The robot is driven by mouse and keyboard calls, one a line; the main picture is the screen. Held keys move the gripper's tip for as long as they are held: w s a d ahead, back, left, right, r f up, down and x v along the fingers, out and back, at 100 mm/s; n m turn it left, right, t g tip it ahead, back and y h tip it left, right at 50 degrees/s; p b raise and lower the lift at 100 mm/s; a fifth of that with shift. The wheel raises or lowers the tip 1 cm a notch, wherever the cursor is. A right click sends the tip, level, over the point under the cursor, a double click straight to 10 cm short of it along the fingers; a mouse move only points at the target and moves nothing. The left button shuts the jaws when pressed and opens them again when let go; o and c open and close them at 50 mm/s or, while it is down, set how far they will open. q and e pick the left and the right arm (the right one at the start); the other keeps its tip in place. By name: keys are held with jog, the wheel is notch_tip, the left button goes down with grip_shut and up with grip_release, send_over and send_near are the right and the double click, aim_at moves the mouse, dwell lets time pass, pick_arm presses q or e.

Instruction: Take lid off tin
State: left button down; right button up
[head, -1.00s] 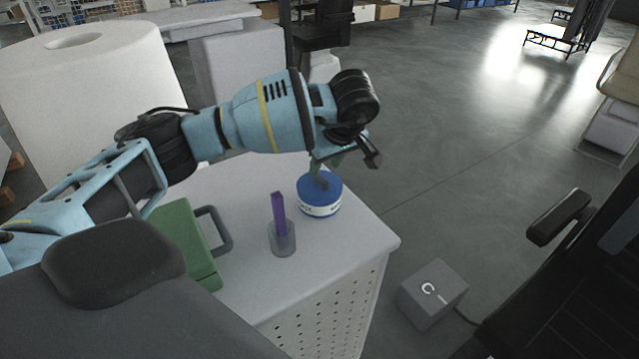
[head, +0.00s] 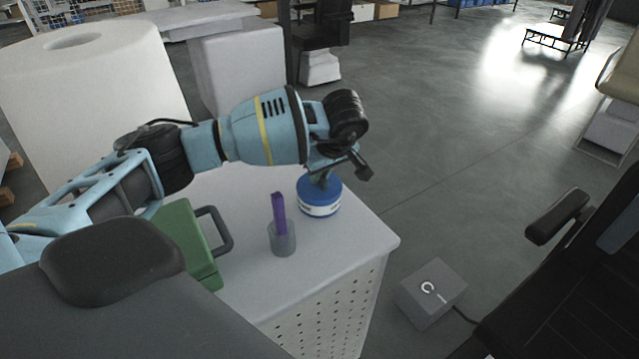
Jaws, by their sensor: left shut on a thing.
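A round tin (head: 319,208) with a white label band and a blue lid (head: 334,188) stands upright near the right corner of the white perforated-sided table. My left gripper (head: 320,182) reaches down onto the top of the tin and is shut on the lid. The fingertips are small and partly covered by the wrist, so the exact hold is hard to see. The lid sits on the tin, with no gap that I can see. My right gripper is not in view.
A purple block stands in a grey cup (head: 283,240) left of the tin. A green case (head: 184,240) with a grey handle lies farther left. A large white roll (head: 95,90) stands behind my arm. A grey box (head: 432,292) is on the floor at right.

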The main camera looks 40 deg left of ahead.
aim_at(321, 178)
pick_arm(q)
notch_tip(321, 178, up, 9)
jog(key=shift+f, duration=0.2)
jog(key=shift+r, duration=0.7)
jog(key=shift+a, duration=0.1)
